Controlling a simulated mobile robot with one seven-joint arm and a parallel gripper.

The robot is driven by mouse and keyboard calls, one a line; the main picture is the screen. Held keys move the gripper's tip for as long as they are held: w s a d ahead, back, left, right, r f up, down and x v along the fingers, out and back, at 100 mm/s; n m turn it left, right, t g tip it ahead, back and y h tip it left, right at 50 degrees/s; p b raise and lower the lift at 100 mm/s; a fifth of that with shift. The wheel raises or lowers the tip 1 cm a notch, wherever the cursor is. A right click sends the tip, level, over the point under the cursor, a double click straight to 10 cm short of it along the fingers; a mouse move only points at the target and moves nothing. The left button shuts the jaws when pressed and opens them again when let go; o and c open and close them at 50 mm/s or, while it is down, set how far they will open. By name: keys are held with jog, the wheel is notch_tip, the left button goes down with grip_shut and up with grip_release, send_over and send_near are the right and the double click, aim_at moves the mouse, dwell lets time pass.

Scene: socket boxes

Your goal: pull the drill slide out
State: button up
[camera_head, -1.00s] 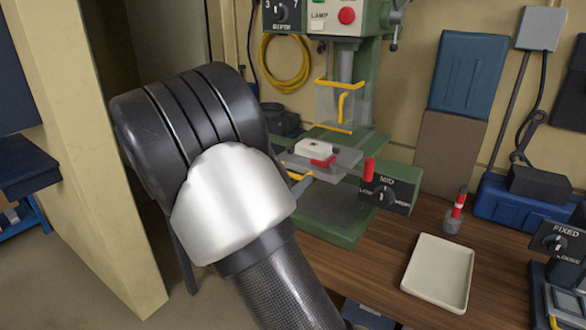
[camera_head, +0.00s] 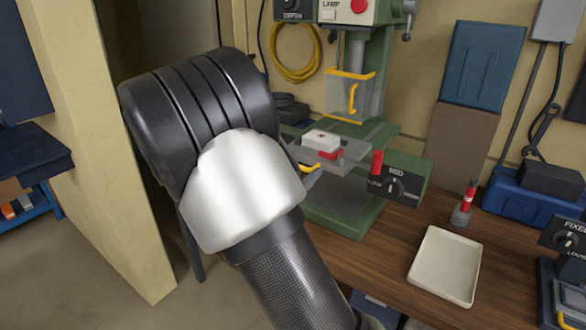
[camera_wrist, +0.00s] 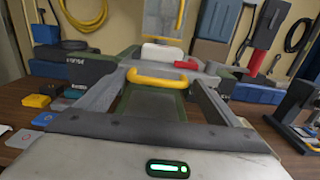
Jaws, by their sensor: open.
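The drill slide (camera_head: 335,172) is a grey plate low in the green drill press, with a yellow handle (camera_head: 311,168) at its front edge. A white box (camera_head: 321,140) with a red part beside it rests on it. In the wrist view the yellow handle (camera_wrist: 158,76) lies across the picture just ahead, between the two grey fingertips of my open gripper (camera_wrist: 162,82). I cannot tell whether the fingers touch it. In the head view my arm hides the gripper.
A clear guard (camera_head: 350,95) with its own yellow handle hangs above the slide. A control box with a MID dial (camera_head: 397,183) and a red lever stands right of it.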

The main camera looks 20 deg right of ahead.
jog(key=v, duration=1.7)
jog(key=s+d+r+m+g+y+p, duration=0.2)
jog(key=s+d+m+g+p, duration=0.1)
jog(key=s+d+m+g, duration=0.3)
jog(key=s+d+r+m+g+y+p, duration=0.2)
jog(key=s+d+r+m+g+y, duration=0.15)
jog(key=s+d+m, duration=0.35)
jog(key=s+a+r+m+t+y+p, duration=0.4)
jog(key=s+r+m+y, duration=0.3)
jog(key=m, duration=0.5)
jog(key=shift+a+r+m+y+p, duration=0.3)
jog(key=shift+a+r+y+p, duration=0.15)
jog(key=shift+a+r+y, duration=0.35)
